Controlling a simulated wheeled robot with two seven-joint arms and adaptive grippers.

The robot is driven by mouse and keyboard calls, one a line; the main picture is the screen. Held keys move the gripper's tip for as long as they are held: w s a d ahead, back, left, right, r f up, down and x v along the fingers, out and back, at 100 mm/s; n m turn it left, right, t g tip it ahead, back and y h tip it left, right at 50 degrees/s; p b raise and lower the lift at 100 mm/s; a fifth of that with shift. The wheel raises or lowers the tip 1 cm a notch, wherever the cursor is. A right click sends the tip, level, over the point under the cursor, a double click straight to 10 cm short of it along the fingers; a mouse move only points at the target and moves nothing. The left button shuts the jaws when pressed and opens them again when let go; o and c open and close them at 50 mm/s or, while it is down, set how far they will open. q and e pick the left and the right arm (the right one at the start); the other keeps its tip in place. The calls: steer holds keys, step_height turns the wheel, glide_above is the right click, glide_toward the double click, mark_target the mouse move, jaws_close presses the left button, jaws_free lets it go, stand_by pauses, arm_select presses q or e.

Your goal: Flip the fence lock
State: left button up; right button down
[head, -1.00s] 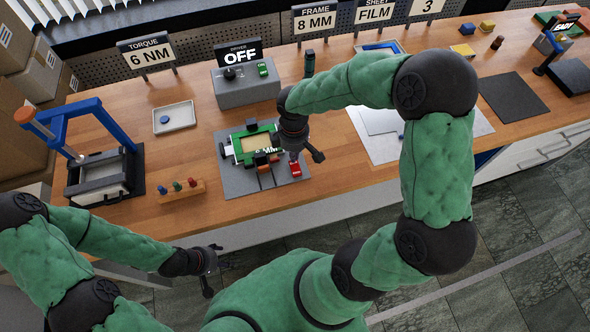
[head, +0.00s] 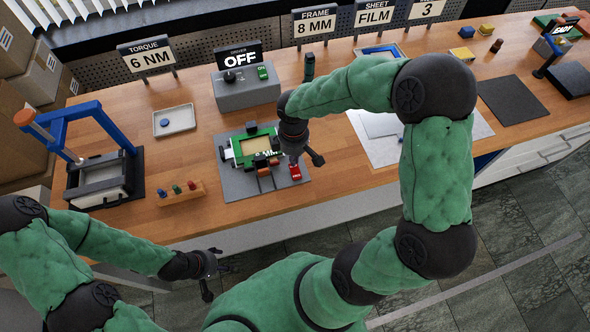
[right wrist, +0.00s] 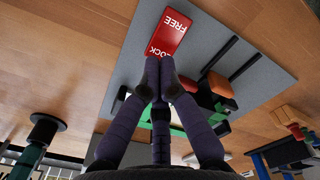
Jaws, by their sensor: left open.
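The fence lock is a small red block (head: 295,172) at the front right of the grey plate (head: 240,187) that carries the green frame fixture (head: 238,148). In the right wrist view the red face (right wrist: 172,30) reads FREE, with LOCK partly hidden behind my fingertips. My right gripper (head: 303,163) is over the fixture's right side, beside the red block. In the wrist view its fingertips (right wrist: 158,68) are together at the LOCK end, with nothing seen between them; contact cannot be told. My left gripper (head: 216,282) is open and empty, in front of the bench.
Orange and black blocks (right wrist: 220,85) on the fixture sit close to my right fingers. A driver box (head: 246,92) showing OFF stands behind. A rack with coloured pegs (head: 181,194) and a blue-framed press (head: 98,170) stand left. Bench between pegs and fixture is clear.

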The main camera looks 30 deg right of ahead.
steer(key=shift+f+b, duration=0.9)
steer(key=shift+f, duration=0.35)
stand_by(1.2)
steer(key=shift+r+p, duration=3)
steer(key=shift+r, duration=0.6)
steer(key=shift+f, duration=0.1)
